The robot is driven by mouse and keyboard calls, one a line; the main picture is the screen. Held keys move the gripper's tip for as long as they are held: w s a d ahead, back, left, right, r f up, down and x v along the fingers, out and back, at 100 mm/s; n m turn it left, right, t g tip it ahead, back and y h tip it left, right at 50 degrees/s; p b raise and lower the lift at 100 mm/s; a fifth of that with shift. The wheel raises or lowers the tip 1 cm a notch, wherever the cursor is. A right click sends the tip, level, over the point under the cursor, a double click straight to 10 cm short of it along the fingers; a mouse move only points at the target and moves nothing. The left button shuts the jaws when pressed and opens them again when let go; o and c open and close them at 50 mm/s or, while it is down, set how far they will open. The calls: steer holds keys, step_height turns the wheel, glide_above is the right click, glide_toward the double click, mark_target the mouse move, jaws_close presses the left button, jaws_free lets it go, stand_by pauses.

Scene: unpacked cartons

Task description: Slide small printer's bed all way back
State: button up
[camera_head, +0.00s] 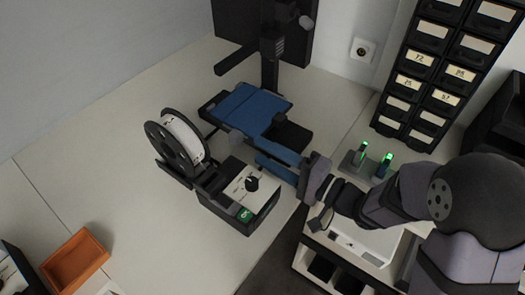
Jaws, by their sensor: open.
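The small printer has a flat blue bed (246,104), an upright black column (269,72) behind it and a black control box (262,212) with a dark knob and a small green screen at the front. The bed sits near the foot of the column; its exact travel position is hard to judge. My gripper (257,151) reaches in from the right, low at the front right of the bed. Its blue fingers look open and empty, apart from the bed's blue plate. A dark part beside the fingers hides some of the printer's base.
A white filament spool (184,138) on a black holder stands left of the printer. At right are a grey stand (352,167) with two green-lit items and a black drawer cabinet (421,57). An orange tray (75,262) lies front left. The left table area is clear.

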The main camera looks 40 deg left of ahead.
steer(key=shift+w+r, duration=0.1)
steer(key=c, duration=0.8)
steer(key=shift+w+d+r+p, duration=0.2)
steer(key=shift+r+p, duration=0.1)
steer(key=shift+p, duration=0.05)
jaws_close()
steer(key=w+d+r+m+t+p, duration=0.3)
steer(key=w+d+r+t+p, duration=0.1)
steer(key=w+d+r+p, duration=0.4)
steer(key=n+g+h+p, duration=0.3)
steer(key=g+p, duration=0.1)
steer(key=p, duration=0.2)
glide_toward(268, 131)
steer(key=p+x, duration=0.4)
steer(key=x, duration=0.2)
steer(key=shift+r, duration=0.1)
